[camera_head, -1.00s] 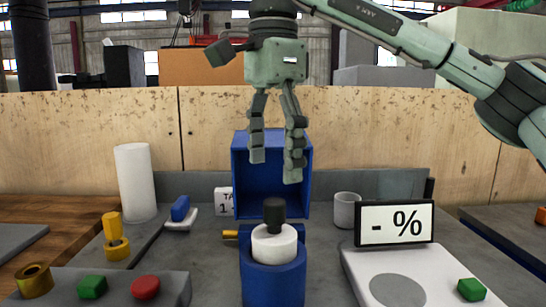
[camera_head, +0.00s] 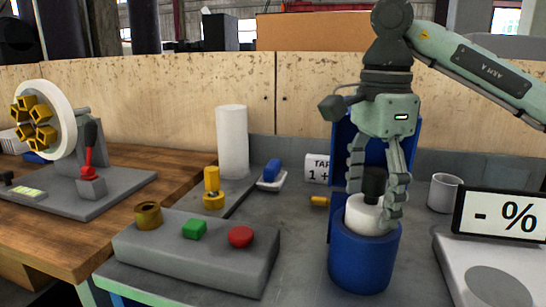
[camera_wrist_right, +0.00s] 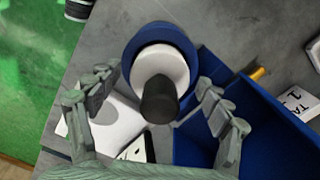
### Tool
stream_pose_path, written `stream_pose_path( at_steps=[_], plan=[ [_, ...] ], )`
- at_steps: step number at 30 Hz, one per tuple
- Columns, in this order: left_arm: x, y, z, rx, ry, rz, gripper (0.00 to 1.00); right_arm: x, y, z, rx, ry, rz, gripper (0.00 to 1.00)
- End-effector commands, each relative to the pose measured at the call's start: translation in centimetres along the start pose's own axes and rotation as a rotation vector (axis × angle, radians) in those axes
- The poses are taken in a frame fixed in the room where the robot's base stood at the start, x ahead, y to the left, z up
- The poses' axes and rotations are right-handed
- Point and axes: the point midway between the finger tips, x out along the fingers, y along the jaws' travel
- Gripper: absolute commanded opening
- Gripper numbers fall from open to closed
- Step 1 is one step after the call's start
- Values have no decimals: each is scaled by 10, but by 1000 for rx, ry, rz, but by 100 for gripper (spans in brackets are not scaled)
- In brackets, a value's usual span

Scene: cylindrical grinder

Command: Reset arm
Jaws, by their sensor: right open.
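My right gripper (camera_head: 378,190) is open in the head view, low over the blue cylindrical holder (camera_head: 364,262). Its fingers stand on either side of a white round piece (camera_head: 366,214) with a black knob (camera_head: 374,182). In the right wrist view the white piece (camera_wrist_right: 160,64) and black knob (camera_wrist_right: 159,100) lie between the spread fingers of the right gripper (camera_wrist_right: 150,100), inside the blue holder's rim (camera_wrist_right: 133,47). I cannot tell whether a finger touches the piece. My left gripper is not in view.
A grey panel (camera_head: 150,252) with green (camera_head: 194,229) and red (camera_head: 240,236) buttons stands at the front left. A white scale (camera_head: 462,262) with a "- %" display (camera_head: 503,214) stands right. A blue box (camera_head: 340,140) rises behind the holder. A grey cup (camera_head: 445,193) stands behind the display.

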Motion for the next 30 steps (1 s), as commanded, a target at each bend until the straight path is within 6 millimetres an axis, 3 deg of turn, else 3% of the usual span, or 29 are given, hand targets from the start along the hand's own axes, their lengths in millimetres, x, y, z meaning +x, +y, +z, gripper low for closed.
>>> stream_pose_path(
  at_steps=[4,9,15,22,30],
  plan=[
    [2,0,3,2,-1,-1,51,16,0,0,0,-1,0,79],
    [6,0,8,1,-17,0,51,-7,-1,0,2,1,-4,79],
    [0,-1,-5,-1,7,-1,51,-21,0,0,2,0,-1,79],
    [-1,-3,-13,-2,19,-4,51,-24,0,0,1,1,-1,79],
    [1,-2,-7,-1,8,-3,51,-21,0,0,0,0,1,79]
  ],
)
